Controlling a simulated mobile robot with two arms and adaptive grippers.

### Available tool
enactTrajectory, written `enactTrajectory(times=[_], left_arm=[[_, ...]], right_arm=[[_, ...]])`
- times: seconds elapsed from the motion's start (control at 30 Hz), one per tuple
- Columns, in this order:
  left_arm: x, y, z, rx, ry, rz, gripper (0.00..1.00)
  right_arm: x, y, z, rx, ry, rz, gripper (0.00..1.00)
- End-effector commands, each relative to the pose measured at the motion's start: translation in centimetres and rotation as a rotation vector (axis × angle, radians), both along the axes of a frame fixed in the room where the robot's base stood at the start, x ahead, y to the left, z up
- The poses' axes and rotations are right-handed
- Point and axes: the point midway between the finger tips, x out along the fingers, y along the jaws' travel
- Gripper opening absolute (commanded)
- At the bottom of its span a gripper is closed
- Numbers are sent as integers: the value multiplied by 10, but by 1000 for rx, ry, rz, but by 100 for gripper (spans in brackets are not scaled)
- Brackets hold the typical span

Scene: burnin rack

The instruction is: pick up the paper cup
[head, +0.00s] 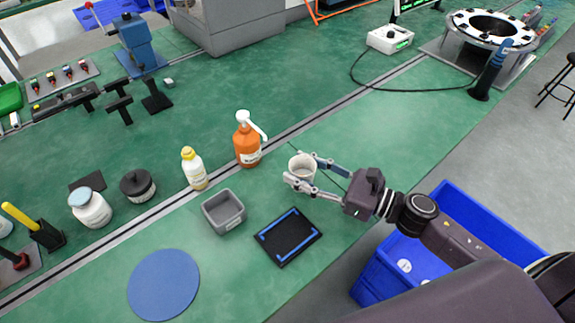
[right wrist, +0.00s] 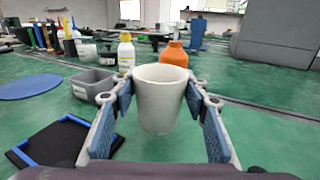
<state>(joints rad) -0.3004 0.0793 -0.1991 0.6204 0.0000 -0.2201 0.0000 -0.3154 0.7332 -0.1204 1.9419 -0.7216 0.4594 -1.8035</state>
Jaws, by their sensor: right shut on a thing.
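The paper cup (head: 301,168) is whitish grey and upright, with its open mouth facing up. My right gripper (head: 306,172) reaches it from the right in the head view, with one finger on each side of its wall. The right wrist view shows the cup (right wrist: 160,97) between the blue finger pads (right wrist: 163,107). The gripper is shut on the cup. I cannot tell whether its base touches the green table. My left gripper is not in view.
An orange pump bottle (head: 247,145) and a white bottle with a yellow cap (head: 194,170) stand behind and left of the cup. A grey open box (head: 240,212) and a black tray with blue edging (head: 288,237) lie nearer. A blue bin (head: 377,273) stands off the table edge.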

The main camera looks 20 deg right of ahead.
Motion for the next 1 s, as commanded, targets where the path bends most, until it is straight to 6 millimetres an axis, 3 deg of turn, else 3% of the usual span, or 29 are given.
enactTrajectory(times=[0.5,1.0], left_arm=[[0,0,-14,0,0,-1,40],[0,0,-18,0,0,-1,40]], right_arm=[[-41,-40,-1,1,1,-1,17],[-60,-61,0,1,-1,-1,17]])
